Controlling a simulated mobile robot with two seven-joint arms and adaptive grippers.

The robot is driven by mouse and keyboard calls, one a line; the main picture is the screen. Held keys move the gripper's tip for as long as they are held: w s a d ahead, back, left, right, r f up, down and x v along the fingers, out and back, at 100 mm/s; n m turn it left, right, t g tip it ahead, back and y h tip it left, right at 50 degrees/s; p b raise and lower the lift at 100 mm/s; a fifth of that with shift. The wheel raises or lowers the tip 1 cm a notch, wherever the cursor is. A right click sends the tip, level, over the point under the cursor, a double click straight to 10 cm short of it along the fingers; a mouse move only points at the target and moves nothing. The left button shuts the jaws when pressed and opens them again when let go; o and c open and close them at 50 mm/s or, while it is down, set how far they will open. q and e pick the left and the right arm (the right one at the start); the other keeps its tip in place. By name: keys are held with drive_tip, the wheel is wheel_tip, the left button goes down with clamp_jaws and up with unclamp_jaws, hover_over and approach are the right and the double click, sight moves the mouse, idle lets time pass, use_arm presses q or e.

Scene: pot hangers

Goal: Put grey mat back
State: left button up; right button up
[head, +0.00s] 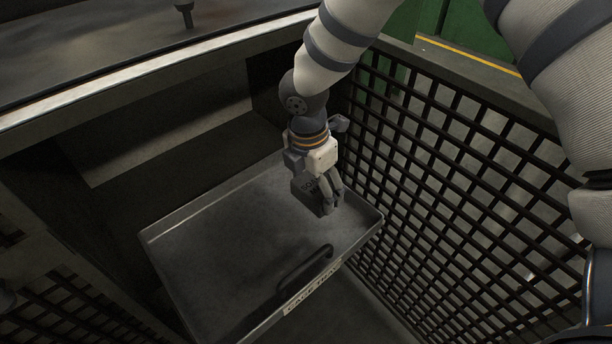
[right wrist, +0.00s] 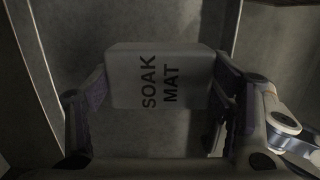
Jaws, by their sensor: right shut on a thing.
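The grey mat (right wrist: 160,82) is a small block lettered "SOAK MAT" in the right wrist view. It also shows in the head view (head: 307,187), partly covered by the fingers. My right gripper (head: 332,199) is shut on it, with one finger on each side of the mat. The mat is over the far right part of a grey metal tray (head: 215,255). I cannot tell whether the mat touches the tray floor. My left gripper is not in view.
The tray has raised rims, a dark handle (head: 304,265) and a label on its front. A black lattice panel (head: 440,180) stands close on the right. A metal counter edge (head: 160,72) runs along the upper left. The tray's left and middle floor is clear.

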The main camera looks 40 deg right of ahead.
drive_tip(key=w+d+f+b, duration=0.1)
drive_tip(key=w+f, duration=0.1)
drive_tip(key=w+d+f+b, duration=0.1)
drive_tip(key=w+f, duration=0.1)
drive_tip(key=w+d+f+b, duration=0.1)
drive_tip(key=w+f, duration=0.1)
drive_tip(key=f, duration=0.1)
drive_tip(key=shift+w+d, duration=0.1)
wheel_tip(320, 180, down, 3)
drive_tip(key=shift+w+f+b, duration=0.15)
drive_tip(key=shift+b, duration=0.6)
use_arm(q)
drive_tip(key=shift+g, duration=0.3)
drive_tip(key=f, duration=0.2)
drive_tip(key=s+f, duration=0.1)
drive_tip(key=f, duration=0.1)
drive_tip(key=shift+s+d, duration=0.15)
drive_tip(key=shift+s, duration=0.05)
use_arm(e)
drive_tip(key=o, duration=1)
use_arm(q)
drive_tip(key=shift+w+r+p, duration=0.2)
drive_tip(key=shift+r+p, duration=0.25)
drive_tip(key=shift+p, duration=0.15)
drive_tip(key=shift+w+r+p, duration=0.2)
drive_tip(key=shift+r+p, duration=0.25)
drive_tip(key=shift+p, duration=0.15)
use_arm(e)
drive_tip(key=r, duration=0.7)
drive_tip(key=shift+a+r, duration=0.4)
